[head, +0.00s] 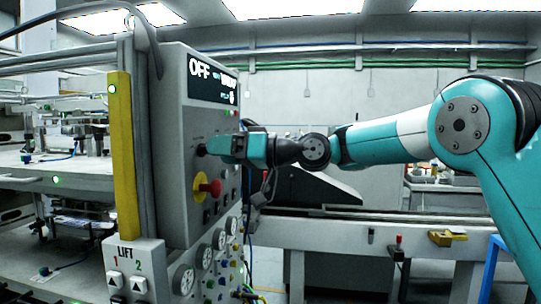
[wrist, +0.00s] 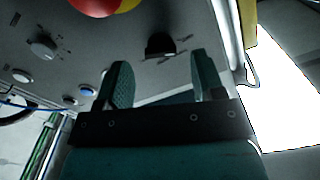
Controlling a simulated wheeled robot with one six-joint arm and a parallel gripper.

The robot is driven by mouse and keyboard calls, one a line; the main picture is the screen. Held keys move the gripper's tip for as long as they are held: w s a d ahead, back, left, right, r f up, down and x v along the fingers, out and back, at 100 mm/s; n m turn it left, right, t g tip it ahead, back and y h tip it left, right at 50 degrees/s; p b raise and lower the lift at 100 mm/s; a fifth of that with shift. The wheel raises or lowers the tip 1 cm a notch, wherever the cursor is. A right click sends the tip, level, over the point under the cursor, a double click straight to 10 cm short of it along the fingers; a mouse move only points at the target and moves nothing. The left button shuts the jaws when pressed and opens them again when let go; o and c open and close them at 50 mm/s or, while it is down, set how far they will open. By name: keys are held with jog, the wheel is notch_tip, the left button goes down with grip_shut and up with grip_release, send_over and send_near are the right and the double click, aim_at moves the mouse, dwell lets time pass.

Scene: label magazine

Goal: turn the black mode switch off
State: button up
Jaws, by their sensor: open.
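The black mode switch (head: 201,150) is on the face of the grey control box (head: 172,125), just past the tips of my gripper (head: 213,147). In the wrist view the switch (wrist: 160,45) is a dark knob ahead of the gap between the fingers of my gripper (wrist: 158,72). The fingers are apart with nothing between them, and the switch appears beyond their tips. The dark display (head: 212,82) above the switch shows "OFF" in large letters, with other text too small to read surely. The angle of the switch's handle is hard to tell.
A red mushroom button (head: 213,188) on a yellow base sticks out just below the switch. It shows at the top of the wrist view (wrist: 100,6). Grey knobs (head: 204,256) and small coloured buttons lie lower on the panel. A yellow post (head: 123,160) stands left of the box.

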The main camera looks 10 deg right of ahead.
jog(key=b+v, duration=0.3)
jog(key=v, duration=1.2)
